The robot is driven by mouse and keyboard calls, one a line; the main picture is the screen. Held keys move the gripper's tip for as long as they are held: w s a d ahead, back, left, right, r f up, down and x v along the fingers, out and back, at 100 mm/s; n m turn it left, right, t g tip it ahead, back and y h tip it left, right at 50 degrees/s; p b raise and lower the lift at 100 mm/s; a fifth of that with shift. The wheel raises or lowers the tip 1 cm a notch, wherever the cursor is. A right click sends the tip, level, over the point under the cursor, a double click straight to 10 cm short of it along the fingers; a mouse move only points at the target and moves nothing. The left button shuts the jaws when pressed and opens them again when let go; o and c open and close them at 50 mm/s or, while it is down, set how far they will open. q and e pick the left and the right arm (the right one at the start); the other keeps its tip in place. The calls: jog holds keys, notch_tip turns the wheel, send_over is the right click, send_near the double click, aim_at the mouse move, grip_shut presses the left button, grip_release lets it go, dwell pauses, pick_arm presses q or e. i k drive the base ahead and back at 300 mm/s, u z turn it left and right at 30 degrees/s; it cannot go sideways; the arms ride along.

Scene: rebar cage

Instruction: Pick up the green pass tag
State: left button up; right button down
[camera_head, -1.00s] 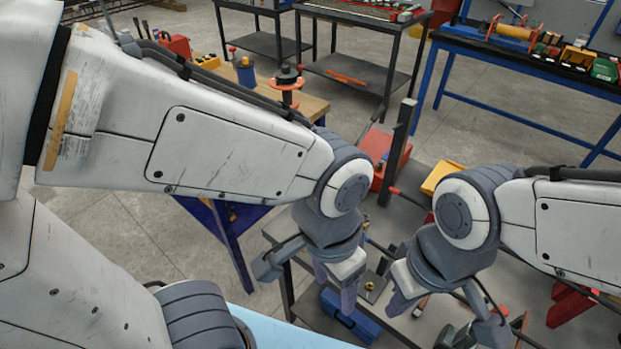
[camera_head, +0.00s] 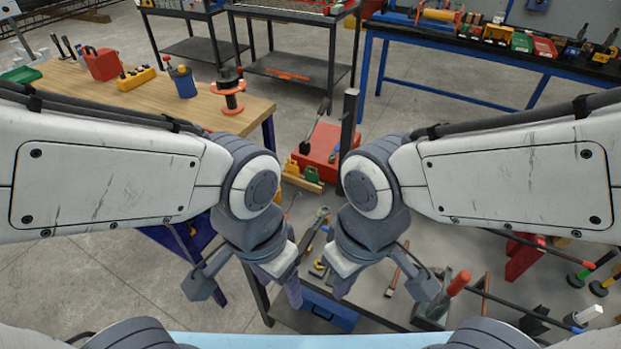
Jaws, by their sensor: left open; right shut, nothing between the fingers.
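A small green piece (camera_head: 311,173) stands beside a yellow one (camera_head: 291,167) on a wooden strip in front of the red box, between my two arms in the head view. It is too small to tell whether it is the green pass tag. My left gripper (camera_head: 279,286) points down over the near left edge of the grey table, open and empty. My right gripper (camera_head: 342,286) points down just to its right, shut with nothing in it. Both are nearer to me than the green piece and apart from it. My wrists hide part of the tabletop.
The grey table (camera_head: 380,318) holds tools, a red box (camera_head: 322,152) and a dark upright post (camera_head: 348,122). A blue case (camera_head: 328,310) lies below its near edge. A wooden bench (camera_head: 140,98) with a spool (camera_head: 228,90) stands at left. Concrete floor lies between benches.

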aim_at(309, 177)
jog(key=k, duration=1.3)
jog(key=u, duration=0.55)
jog(key=i, duration=0.6)
jog(key=u, duration=0.75)
jog(key=i, duration=1.45)
jog(key=z, duration=1)
jog(key=i, duration=0.35)
jog(key=z, duration=0.15)
